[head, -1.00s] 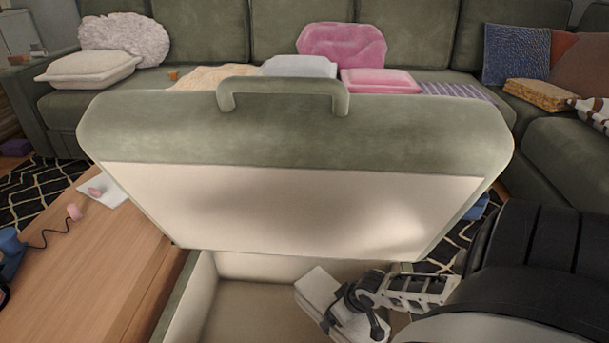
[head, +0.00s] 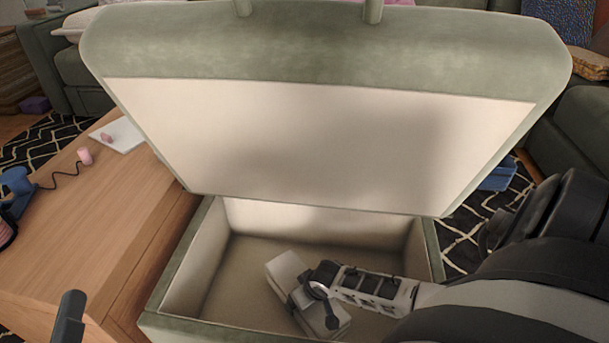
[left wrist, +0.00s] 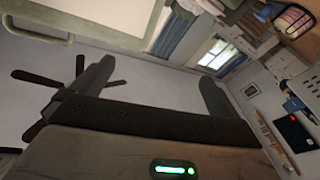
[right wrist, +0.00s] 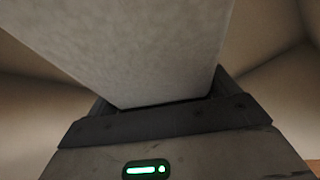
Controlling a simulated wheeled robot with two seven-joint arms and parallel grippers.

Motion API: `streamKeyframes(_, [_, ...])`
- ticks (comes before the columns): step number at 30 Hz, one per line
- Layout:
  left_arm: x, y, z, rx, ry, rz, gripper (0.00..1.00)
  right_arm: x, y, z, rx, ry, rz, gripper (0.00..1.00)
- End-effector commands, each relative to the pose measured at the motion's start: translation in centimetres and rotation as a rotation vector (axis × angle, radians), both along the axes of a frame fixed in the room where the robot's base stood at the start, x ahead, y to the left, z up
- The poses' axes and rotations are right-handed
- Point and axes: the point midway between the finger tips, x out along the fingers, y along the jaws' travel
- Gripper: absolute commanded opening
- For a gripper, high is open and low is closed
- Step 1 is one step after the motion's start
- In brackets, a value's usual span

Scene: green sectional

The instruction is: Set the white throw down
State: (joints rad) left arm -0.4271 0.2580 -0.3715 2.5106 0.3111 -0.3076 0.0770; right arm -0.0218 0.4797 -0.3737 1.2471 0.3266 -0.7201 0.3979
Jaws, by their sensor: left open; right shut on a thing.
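The white throw (head: 284,272) is a folded, pale block inside the open green storage ottoman (head: 172,280). My right gripper (head: 318,293) is shut on the throw and reaches down into the box from the right. In the right wrist view the throw (right wrist: 130,50) fills the space between the fingers. I cannot tell whether it touches the box floor (head: 245,270). The ottoman's lid (head: 310,140) stands raised behind the box, cream lining facing me. My left gripper (left wrist: 155,85) is open and empty in the left wrist view, away from the throw.
A wooden table (head: 90,235) stands close along the box's left side, with a blue item (head: 15,182), a pink item (head: 85,156) and a white sheet (head: 118,135). The green sofa is behind the lid. The box floor left of the throw is bare.

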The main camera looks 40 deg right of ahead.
Motion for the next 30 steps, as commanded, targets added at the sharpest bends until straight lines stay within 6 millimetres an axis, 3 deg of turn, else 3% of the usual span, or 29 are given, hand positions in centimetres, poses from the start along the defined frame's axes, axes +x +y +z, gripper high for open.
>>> streamKeyframes(9, [0.3, 0.3, 4.0, 0.087, -0.367, 0.039, 1.0, 0.4, 0.4, -3.5, 0.0, -0.002, 0.0, 0.48])
streamKeyframes(21, [0.2, 0.3, 4.6, 0.097, -0.41, 0.045, 1.0, 0.3, 0.4, -3.8, 0.0, -0.002, 0.0, 0.48])
streamKeyframes(22, [0.2, 0.3, 4.7, 0.097, -0.413, 0.045, 1.0, 0.2, 0.4, -3.8, 0.0, 0.0, 0.0, 0.95])
streamKeyframes(23, [0.2, 0.3, 4.7, 0.096, -0.411, 0.045, 1.0, 0.2, 0.4, -3.8, 0.0, 0.0, 0.0, 1.0])
streamKeyframes(30, [0.2, 0.3, 4.8, 0.096, -0.408, 0.044, 1.0, 0.2, 0.4, -3.7, 0.0, 0.0, 0.0, 1.0])
